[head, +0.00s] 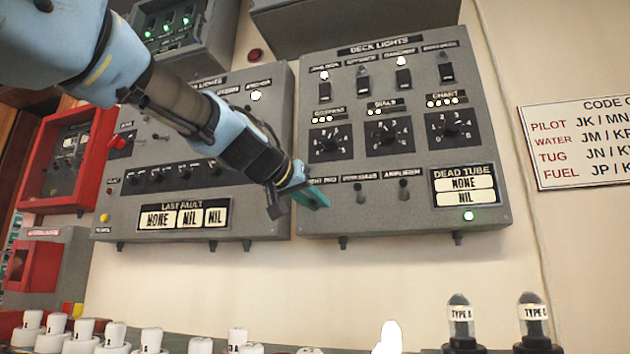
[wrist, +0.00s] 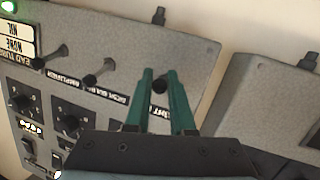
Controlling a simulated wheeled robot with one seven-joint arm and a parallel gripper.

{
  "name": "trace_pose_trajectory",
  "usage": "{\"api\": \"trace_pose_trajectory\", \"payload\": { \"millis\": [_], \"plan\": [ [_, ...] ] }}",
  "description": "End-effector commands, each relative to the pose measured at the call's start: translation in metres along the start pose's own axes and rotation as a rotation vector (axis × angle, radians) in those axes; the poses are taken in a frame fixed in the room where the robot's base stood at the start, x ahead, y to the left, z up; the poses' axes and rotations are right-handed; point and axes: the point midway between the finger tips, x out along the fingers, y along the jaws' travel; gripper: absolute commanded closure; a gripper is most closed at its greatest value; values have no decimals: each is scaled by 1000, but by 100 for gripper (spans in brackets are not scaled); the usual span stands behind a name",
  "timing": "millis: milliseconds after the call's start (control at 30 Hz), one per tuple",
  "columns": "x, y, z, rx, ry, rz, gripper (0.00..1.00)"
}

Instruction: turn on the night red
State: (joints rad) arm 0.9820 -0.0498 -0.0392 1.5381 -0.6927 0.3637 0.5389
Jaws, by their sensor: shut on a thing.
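The night red switch (wrist: 160,86) is a small dark toggle on the bottom row of the grey deck lights panel (head: 420,222). In the wrist view it sits between the two green fingers of my gripper (wrist: 161,76), which are shut on it. In the head view my gripper (head: 316,198) reaches to the lower left corner of that panel and hides the switch. The label above the switch is partly covered, with only part of its lettering readable. Which way the toggle leans cannot be told.
To the right on the same row are two more toggles (head: 359,195) (head: 403,193). Above them are three dials and several rocker switches. A second grey panel (head: 115,220) lies left, close to my arm. Several white-capped items and two glass tubes (head: 460,318) stand below.

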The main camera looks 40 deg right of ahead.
Motion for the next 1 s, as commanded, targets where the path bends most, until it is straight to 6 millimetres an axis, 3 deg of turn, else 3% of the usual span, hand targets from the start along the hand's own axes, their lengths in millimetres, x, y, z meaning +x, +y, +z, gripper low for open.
{"api": "trace_pose_trajectory", "payload": {
  "millis": [33, 1000],
  "plan": [
    [-3, 2, -13, -5, -24, -3, 100],
    [-3, 4, -26, -117, -451, -51, 100]
  ]
}}
